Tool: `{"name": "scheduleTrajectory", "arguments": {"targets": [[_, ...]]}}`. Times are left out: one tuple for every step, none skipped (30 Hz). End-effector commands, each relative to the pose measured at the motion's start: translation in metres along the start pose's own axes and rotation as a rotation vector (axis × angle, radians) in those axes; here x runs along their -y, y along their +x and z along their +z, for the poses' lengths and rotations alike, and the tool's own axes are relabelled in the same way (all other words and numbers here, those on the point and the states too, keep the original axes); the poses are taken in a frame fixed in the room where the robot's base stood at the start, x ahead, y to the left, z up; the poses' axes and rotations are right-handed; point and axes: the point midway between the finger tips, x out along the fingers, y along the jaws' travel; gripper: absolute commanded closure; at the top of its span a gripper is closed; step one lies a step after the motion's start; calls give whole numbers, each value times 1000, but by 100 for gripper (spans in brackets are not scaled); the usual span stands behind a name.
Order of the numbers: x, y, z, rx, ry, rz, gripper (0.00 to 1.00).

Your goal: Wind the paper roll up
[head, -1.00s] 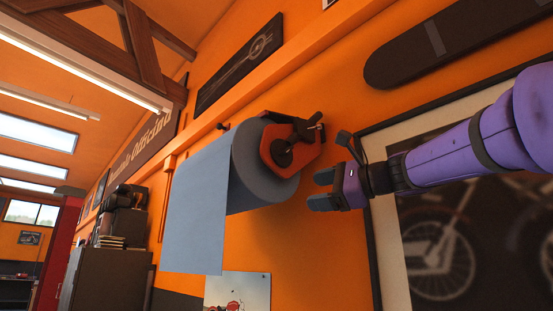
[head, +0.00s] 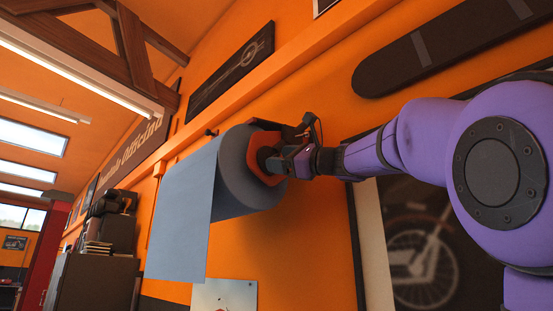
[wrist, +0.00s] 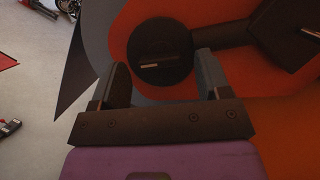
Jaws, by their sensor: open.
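The blue paper roll (head: 240,183) hangs on the orange wall, with a long sheet (head: 180,220) hanging down on its left. An orange-red end bracket (head: 262,148) with a dark hub and crank sits at its right end. In the wrist view the round hub (wrist: 160,52) and the dark crank arm (wrist: 222,33) show against the orange bracket. My gripper (head: 275,160) is at the hub, partly covering it in the head view. In the wrist view the gripper (wrist: 159,80) is open, its fingers apart, with the hub just ahead between their tips. I cannot tell whether they touch.
A framed motorcycle picture (head: 425,240) hangs on the wall below my arm. A long dark board (head: 430,50) is above it. A poster (head: 224,295) is under the roll. A dark cabinet (head: 95,283) stands further left.

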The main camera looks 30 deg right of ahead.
Motion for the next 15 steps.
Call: {"name": "scheduleTrajectory", "arguments": {"targets": [[0,5,0,0,-1,0,30],[0,8,0,0,-1,0,30],[0,11,0,0,0,0,30],[0,13,0,0,0,-1,30],[0,14,0,0,0,-1,30],[0,16,0,0,0,-1,30],[0,16,0,0,0,-1,30],[0,17,0,0,0,-1,30],[0,17,0,0,0,-1,30],[0,18,0,0,0,-1,30],[0,18,0,0,0,-1,30],[0,18,0,0,0,-1,30],[0,17,0,0,0,-1,30],[0,17,0,0,0,0,30],[0,17,0,0,0,-1,30]]}}
